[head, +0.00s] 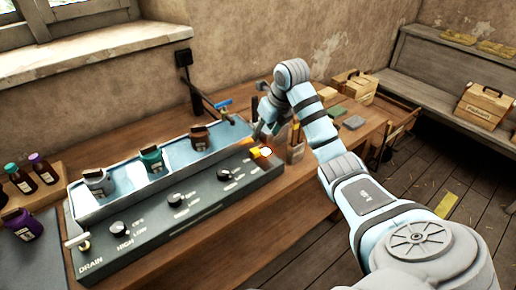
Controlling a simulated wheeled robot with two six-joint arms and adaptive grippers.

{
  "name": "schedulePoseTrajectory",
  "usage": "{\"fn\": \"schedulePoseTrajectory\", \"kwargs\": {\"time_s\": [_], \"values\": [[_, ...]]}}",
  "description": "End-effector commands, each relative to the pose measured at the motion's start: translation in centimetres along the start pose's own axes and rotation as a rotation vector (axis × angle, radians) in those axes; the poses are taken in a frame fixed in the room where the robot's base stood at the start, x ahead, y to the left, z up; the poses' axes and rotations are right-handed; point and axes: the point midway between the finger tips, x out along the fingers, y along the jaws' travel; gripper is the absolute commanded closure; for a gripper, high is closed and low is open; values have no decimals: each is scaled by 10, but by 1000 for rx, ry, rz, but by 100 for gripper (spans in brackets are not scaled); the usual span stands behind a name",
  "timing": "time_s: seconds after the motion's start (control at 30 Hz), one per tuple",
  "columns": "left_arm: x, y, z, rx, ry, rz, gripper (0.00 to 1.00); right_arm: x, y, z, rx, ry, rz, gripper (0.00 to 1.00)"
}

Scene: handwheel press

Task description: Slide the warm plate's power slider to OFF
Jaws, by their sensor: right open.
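The warm plate (180,222) is a long dark-grey unit on the wooden bench, with a pale shallow tray on top. Its front panel has black knobs (176,200) with white lettering, including HIGH and LOW. A glowing orange-white piece (262,152) shows at its right end; I cannot tell whether this is the power slider or a lamp beside it. My right gripper (262,132) is open just above and behind that glowing piece, fingers pointing down; I cannot tell if it touches. My arm hides part of the bench behind. My left gripper is not in view.
Jars (152,158) stand in the plate's tray. A drain tap (80,242) is at its left front, a blue-handled tap (223,106) behind it. Bottles in a wooden rack (48,190) and a purple jar (22,224) stand left. Bare bench lies in front.

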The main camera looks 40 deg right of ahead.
Motion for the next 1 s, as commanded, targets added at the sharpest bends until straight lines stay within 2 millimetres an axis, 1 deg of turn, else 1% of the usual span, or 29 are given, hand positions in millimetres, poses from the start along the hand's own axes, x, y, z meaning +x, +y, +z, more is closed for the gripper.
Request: {"fn": "schedulePoseTrajectory", "kwargs": {"time_s": [0.03,0.2,0.3,0.4,0.53,0.73,0.77,1.0], "values": [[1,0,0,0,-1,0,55,15,2,-1,0,4,4,55],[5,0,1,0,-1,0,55,66,1,-2,1,3,4,55],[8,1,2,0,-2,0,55,89,0,-2,1,3,3,55],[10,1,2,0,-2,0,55,103,0,-2,2,0,3,55],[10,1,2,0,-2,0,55,110,0,-1,0,-1,1,55],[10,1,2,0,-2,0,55,110,0,-1,0,-1,1,55],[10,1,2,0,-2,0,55,110,0,-1,0,-1,1,57],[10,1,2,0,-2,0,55,110,-1,-2,1,-1,1,95]]}}
